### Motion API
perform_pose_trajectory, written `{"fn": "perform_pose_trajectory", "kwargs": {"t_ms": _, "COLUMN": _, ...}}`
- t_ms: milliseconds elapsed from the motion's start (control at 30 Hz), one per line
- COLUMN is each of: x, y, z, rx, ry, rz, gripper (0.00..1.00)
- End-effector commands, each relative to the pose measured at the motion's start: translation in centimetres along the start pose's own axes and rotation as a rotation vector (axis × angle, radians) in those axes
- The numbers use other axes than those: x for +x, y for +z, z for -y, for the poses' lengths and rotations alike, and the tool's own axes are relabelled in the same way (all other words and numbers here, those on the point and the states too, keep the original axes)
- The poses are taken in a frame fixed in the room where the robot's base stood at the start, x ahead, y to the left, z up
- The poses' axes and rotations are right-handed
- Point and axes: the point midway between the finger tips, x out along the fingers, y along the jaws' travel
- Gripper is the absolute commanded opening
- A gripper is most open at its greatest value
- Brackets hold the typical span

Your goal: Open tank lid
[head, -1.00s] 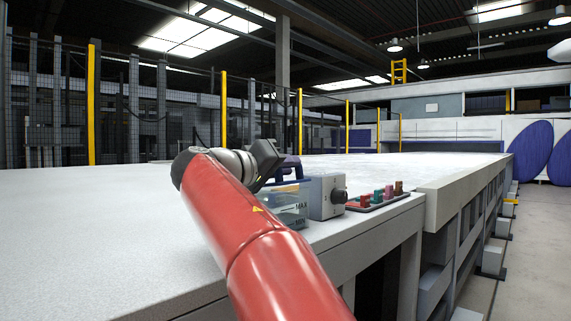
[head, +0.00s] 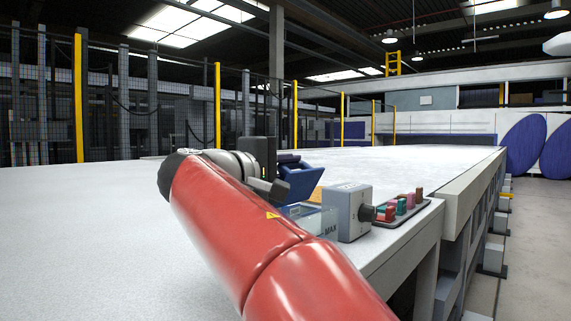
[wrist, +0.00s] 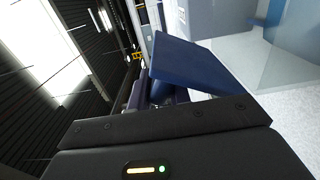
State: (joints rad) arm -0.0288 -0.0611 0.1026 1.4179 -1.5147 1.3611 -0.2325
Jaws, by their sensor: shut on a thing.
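The blue lid (head: 302,182) of the tank is tilted up, with the clear tank (head: 312,220) marked MAX below it, partly hidden behind my red arm. An orange-yellow patch shows at the opening. A dark purple handle (head: 287,158) is on the lid. My dark gripper (head: 277,172) is at the handle, on the lid's left side, and is shut on it. In the wrist view, the lid (wrist: 195,75) stands at a slant beyond my gripper's black body. The purple handle (wrist: 178,95) shows partly there; the fingertips are hidden.
A grey box with a black knob (head: 352,212) stands right of the tank. Beside it is a tray (head: 398,219) with red, green and brown pieces near the table's edge. The white table (head: 90,230) is clear to the left and behind.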

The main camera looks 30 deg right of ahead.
Motion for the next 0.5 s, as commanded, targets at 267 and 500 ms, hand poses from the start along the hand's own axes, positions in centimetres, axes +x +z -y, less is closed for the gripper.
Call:
{"fn": "perform_pose_trajectory", "kwargs": {"t_ms": 267, "x": 0.04, "y": 0.30, "z": -0.83, "rx": -0.082, "ry": 0.011, "rz": 0.007, "gripper": 0.00}}
{"fn": "perform_pose_trajectory", "kwargs": {"t_ms": 500, "x": 0.03, "y": 0.24, "z": -0.83, "rx": -0.101, "ry": 0.011, "rz": 0.006, "gripper": 0.00}}
